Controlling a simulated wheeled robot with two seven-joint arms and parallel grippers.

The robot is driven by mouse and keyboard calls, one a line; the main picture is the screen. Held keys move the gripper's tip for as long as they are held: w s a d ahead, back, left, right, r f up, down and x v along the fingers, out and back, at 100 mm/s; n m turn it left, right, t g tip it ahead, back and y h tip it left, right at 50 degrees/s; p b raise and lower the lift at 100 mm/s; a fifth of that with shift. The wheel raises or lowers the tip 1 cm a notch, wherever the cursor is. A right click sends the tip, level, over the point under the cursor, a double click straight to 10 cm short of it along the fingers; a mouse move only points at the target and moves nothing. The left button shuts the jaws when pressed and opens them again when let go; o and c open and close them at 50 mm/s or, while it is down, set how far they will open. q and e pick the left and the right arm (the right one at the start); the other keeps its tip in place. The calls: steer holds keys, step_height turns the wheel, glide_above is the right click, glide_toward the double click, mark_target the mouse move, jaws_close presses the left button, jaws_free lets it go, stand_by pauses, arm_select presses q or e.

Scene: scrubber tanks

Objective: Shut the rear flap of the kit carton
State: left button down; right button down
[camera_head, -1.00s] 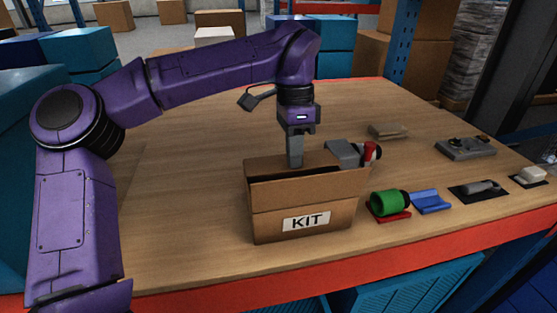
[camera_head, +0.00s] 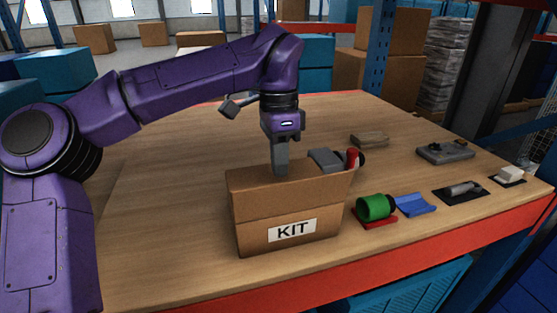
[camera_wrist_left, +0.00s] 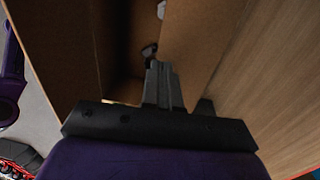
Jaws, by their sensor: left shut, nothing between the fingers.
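The brown kit carton (camera_head: 275,237), with a white KIT label on its front, stands upright on the wooden table. A broad cardboard panel (camera_head: 250,195) at its top faces me; no dark opening shows above the front now. My left gripper (camera_head: 281,168) points straight down at the carton's top edge, fingers together and empty; the panel's edge seems to hide their tips. In the left wrist view the shut fingers (camera_wrist_left: 160,82) sit beside cardboard panels (camera_wrist_left: 203,45) and a dark gap. I cannot tell whether they touch the rear flap. My right gripper is out of view.
A green cylinder (camera_head: 374,206), a blue holder (camera_head: 415,204) and a grey device (camera_head: 445,151) lie to the right. The table's left side is clear.

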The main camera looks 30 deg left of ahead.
arm_select(q)
step_height(320, 180, up, 5)
steer(key=p, duration=0.3)
steer(key=shift+w+r, duration=0.1)
steer(key=shift+r, duration=0.1)
step_height(320, 180, up, 8)
steer(key=p, duration=0.1)
glide_above(280, 179)
steer(key=shift+r, duration=0.35)
step_height(280, 179, down, 16)
steer(key=b, duration=0.5)
steer(key=shift+r, duration=0.2)
